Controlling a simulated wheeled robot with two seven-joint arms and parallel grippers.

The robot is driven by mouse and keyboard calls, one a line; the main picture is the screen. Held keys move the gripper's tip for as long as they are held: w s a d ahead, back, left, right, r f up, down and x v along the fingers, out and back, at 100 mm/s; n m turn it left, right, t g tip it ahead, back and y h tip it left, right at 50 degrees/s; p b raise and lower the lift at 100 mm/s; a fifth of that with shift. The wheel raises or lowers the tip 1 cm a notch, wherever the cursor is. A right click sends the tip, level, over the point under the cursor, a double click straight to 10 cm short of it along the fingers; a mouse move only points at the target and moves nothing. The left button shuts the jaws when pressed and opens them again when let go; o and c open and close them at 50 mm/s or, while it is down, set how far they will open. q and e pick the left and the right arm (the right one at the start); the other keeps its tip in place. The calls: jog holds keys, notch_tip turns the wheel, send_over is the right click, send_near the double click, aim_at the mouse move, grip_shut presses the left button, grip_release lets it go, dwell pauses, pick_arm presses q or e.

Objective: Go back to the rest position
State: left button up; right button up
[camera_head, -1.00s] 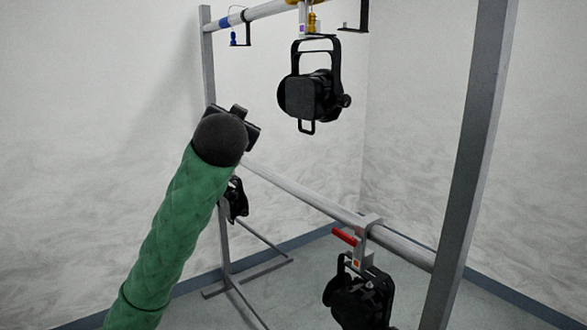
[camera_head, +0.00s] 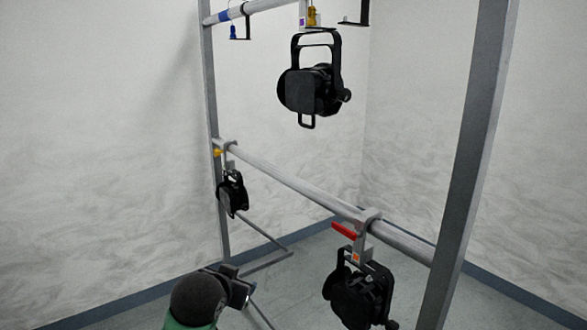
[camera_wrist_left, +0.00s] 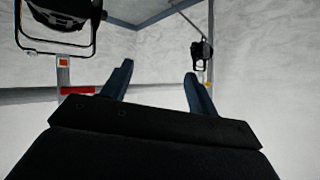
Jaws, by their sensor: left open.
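My left gripper (camera_head: 238,287) is low in the head view, below and in front of the rack. In the left wrist view its two dark blue fingers (camera_wrist_left: 160,82) stand apart with nothing between them. A black par can (camera_head: 314,90) hangs from the upper bar. A second can (camera_head: 360,295) hangs from the lower bar at right by a clamp with a red handle (camera_head: 344,231). A smaller can (camera_head: 232,194) hangs at the lower bar's left end by a clamp with a yellow knob (camera_head: 217,153). My right gripper is in neither view.
The grey rack has a left post (camera_head: 211,120), a thick right post (camera_head: 474,160) and a lower bar (camera_head: 290,181). A blue fitting (camera_head: 233,32) sits on the upper bar's left. Pale walls stand behind. Open floor (camera_head: 290,280) shows beneath the rack.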

pick_arm(q)
jog(key=s+a+f+n+g, duration=0.1)
jog(key=s+f+g, duration=0.1)
jog(key=s+f, duration=0.75)
jog(key=s+f+n+g, duration=0.1)
jog(key=s+f+g, duration=0.35)
jog(key=f, duration=0.75)
jog(key=s+f+g, duration=0.1)
jog(key=s+f, duration=0.5)
jog(key=s, duration=0.4)
jog(key=s+f+g, duration=0.1)
jog(key=s+f, duration=0.5)
jog(key=s, duration=0.4)
jog(key=shift+s+d, duration=0.15)
jog(key=shift+s, duration=0.05)
